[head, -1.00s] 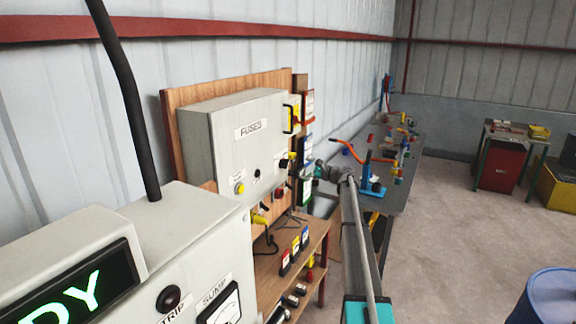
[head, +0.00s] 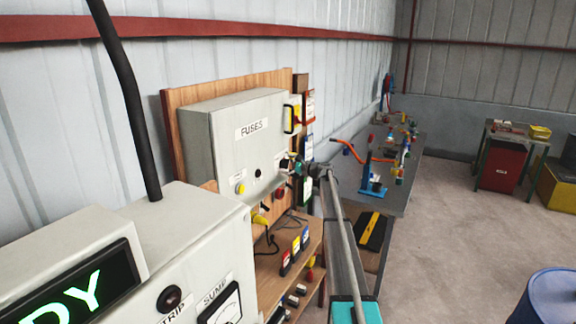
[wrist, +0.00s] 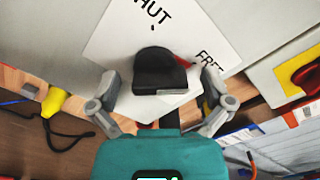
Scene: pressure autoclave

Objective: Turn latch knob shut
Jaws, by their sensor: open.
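The latch knob (wrist: 160,70) is black and sits over a white label plate (wrist: 115,45) reading "HUT", its first letter cut off, and "FREE", partly covered. A red mark shows at the knob's right side, on the side of "FREE". My gripper (wrist: 161,82) is open, with one finger on each side of the knob in the wrist view. I cannot tell whether the fingers touch it. In the head view my gripper (head: 298,166) is at the right side of the grey fuse box (head: 228,150) front, where the knob is hard to make out.
A yellow-and-red switch (wrist: 298,78) is right of the label plate. Below the fuse box, a wooden shelf (head: 275,262) carries several small meters. A workbench (head: 400,190) with tools stands beyond my arm. A grey console (head: 190,240) fills the near left.

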